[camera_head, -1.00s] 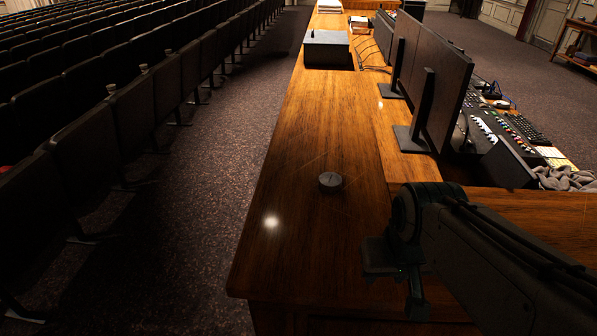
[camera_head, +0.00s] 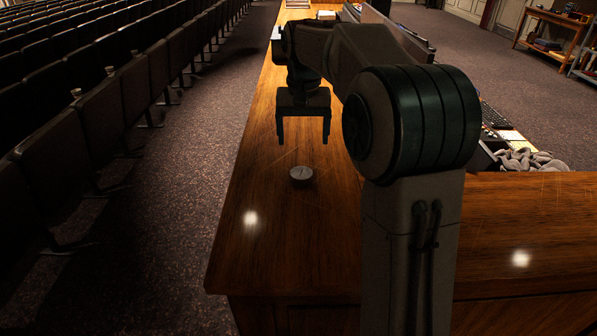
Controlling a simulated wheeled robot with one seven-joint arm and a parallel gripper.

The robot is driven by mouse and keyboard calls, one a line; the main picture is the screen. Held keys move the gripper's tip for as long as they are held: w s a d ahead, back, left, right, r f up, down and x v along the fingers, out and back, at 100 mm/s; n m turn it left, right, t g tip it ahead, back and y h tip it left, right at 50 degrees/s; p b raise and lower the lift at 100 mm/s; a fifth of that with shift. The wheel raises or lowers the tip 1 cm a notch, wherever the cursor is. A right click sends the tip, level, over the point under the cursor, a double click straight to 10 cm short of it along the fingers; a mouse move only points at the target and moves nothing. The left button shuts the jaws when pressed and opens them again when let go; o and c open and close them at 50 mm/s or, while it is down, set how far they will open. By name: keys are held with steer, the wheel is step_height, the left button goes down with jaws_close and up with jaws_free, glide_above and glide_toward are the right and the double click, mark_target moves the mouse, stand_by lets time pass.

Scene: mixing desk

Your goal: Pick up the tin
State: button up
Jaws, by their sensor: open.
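The tin (camera_head: 301,175) is a small, round, flat grey thing. It sits alone on the wooden desk top (camera_head: 285,240), left of my arm. My gripper (camera_head: 303,142) hangs above the desk with its two fingers pointing down and spread apart. It is open and empty. In the picture its fingertips are just above the tin and apart from it. How high they are over the desk is hard to tell.
My arm hides most of the monitors and the middle of the desk. Grey cloth (camera_head: 530,160) lies at the right, near a keyboard (camera_head: 494,116). Rows of dark seats (camera_head: 100,120) stand on the left. The desk around the tin is clear.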

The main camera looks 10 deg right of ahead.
steer(key=w, duration=0.4)
glide_above(301, 173)
steer(key=shift+m, duration=0.3)
steer(key=f, duration=0.9)
steer(key=shift+s+a, duration=0.15)
steer(key=shift+s, duration=0.15)
steer(key=shift+w+d+f+p, duration=0.1)
steer(key=shift+f+p, duration=0.1)
steer(key=shift+f, duration=0.7)
steer(key=shift+w+d+f+p, duration=0.1)
steer(key=shift+w+f+p, duration=0.05)
steer(key=shift+f, duration=0.75)
steer(key=shift+w+f+p, duration=0.1)
steer(key=shift+f+p, duration=0.1)
steer(key=shift+f, duration=0.7)
steer(key=shift+c, duration=0.3)
steer(key=c, duration=1)
